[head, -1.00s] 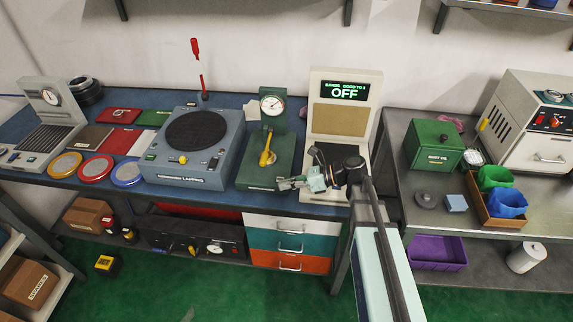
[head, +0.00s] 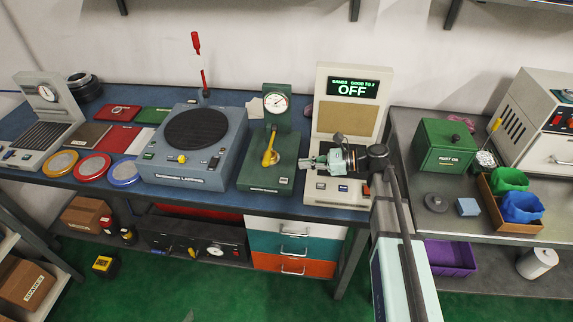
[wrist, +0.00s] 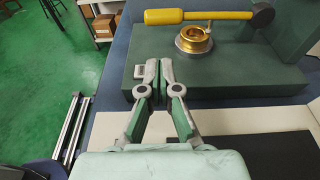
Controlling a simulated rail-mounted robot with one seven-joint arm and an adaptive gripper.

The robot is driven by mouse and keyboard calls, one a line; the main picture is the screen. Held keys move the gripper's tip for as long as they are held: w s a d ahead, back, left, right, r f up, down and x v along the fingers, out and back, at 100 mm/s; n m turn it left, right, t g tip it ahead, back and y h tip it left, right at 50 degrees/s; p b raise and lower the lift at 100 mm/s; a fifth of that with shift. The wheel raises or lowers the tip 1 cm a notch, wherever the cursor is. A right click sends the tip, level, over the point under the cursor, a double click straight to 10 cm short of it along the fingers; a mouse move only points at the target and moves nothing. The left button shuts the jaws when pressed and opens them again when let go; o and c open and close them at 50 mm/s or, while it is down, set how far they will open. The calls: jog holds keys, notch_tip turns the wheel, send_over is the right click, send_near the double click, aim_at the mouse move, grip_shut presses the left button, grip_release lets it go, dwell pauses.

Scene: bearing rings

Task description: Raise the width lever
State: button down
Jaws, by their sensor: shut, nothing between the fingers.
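A lever with a yellow handle (head: 269,152) is on the green dial-gauge stand (head: 266,178); no readable label here names it the width lever. In the wrist view the yellow handle (wrist: 182,16) lies across the top, ending at a dark round knob or pivot on the right. A brass ring (wrist: 194,40) sits on the stand just below the handle. My gripper (head: 305,162) is right of the green stand, in front of the cream display unit. In the wrist view my gripper (wrist: 166,66) is shut and empty, apart from the lever and ring.
The cream display unit (head: 346,125) reads OFF. The grey lapping machine (head: 190,150), with a red-handled rod (head: 196,45) behind it, stands left of the gauge stand. Coloured discs (head: 95,167) lie farther left. A green box (head: 446,146) stands on the right bench.

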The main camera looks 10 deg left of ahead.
aim_at(277, 173)
jog(key=p+x, duration=0.2)
jog(key=x, duration=0.7)
jog(key=shift+a+f, duration=0.1)
jog(key=shift+a, duration=0.3)
